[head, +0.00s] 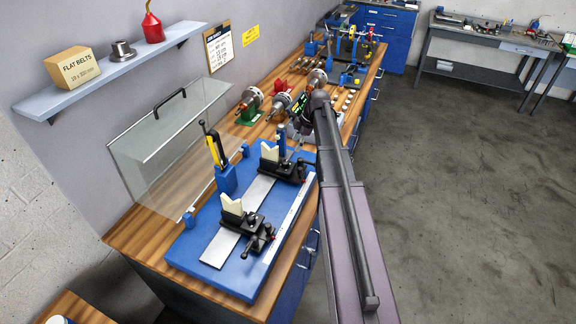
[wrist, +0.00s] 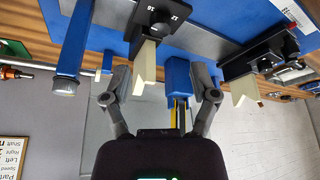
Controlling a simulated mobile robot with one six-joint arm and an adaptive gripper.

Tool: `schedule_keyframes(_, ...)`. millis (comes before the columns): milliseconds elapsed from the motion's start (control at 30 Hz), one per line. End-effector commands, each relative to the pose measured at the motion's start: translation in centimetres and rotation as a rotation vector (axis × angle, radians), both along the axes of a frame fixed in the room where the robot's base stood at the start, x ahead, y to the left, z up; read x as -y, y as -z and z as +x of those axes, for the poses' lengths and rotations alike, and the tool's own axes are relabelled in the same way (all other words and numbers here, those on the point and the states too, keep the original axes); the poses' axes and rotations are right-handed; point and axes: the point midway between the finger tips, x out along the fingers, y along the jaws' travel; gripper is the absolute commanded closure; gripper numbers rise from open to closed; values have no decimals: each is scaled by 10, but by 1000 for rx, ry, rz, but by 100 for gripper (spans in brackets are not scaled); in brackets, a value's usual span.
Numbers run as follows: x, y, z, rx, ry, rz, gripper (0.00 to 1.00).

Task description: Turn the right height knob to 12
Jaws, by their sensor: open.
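The balancing stand has a blue base (head: 262,283) carrying two black supports with cream V-blocks. The support farther along the base (head: 287,170) is nearer my gripper (head: 300,128); the other support (head: 250,232) is nearer the camera. The second support (wrist: 252,62) is at right. I cannot read a knob setting.
A clear guard (head: 160,150) with a black handle stands behind the base. A yellow and blue post (head: 217,152) rises at the base's back edge. Rotors (head: 250,103) and small parts crowd the bench farther along. A shelf (head: 125,68) hangs on the wall.

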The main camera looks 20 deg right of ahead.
Motion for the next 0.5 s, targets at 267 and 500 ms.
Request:
schedule_keyframes(267,-9,26,2,0,1,0,24)
schedule_keyframes(500,-16,45,4,0,1,0,24)
